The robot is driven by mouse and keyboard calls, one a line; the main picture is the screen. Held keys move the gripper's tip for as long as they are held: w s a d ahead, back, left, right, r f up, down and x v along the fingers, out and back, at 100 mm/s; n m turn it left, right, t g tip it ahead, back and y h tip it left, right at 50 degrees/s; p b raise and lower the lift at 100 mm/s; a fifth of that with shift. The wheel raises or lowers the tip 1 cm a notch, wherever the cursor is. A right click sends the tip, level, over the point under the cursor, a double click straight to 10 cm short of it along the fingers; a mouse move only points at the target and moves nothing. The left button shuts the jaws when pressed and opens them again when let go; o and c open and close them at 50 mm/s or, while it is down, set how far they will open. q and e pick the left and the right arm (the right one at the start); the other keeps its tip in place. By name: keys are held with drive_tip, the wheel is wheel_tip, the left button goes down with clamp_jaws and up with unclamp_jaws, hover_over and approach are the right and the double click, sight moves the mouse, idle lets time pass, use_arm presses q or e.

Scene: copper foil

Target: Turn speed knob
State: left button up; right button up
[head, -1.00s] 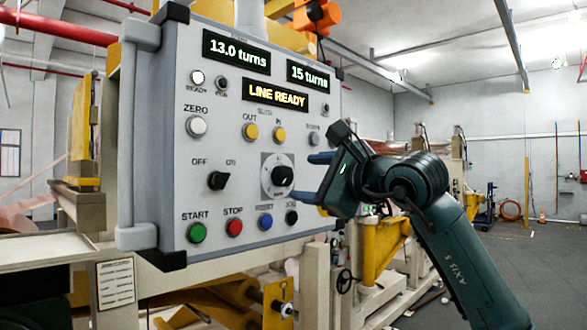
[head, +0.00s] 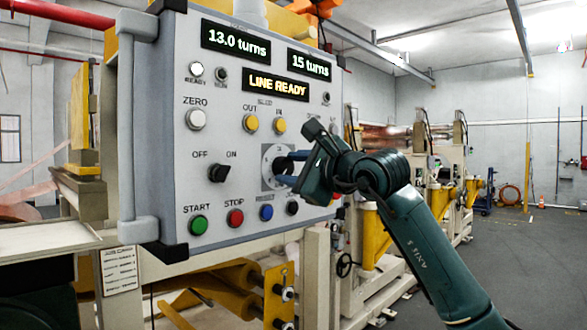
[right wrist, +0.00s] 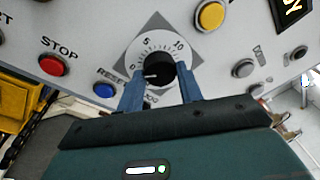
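The speed knob (right wrist: 160,72) is round and black, with a white pointer line. It sits on a white numbered dial (right wrist: 140,52) on the grey control panel (head: 215,150). In the right wrist view the pointer lies toward the left, near the low end of the scale. My right gripper (right wrist: 160,85) is open, its two blue fingers on either side of the knob. I cannot tell whether they touch it. In the head view the right gripper (head: 283,170) is at the dial and hides most of the knob. My left gripper is not in view.
Below the dial are the red stop button (head: 235,218), the blue reset button (head: 266,212) and a black jog button (head: 292,208). A black off/on switch (head: 220,173) is to the left. The panel displays read 13.0 turns, 15 turns and LINE READY.

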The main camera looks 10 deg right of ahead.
drive_tip(key=c, duration=0.4)
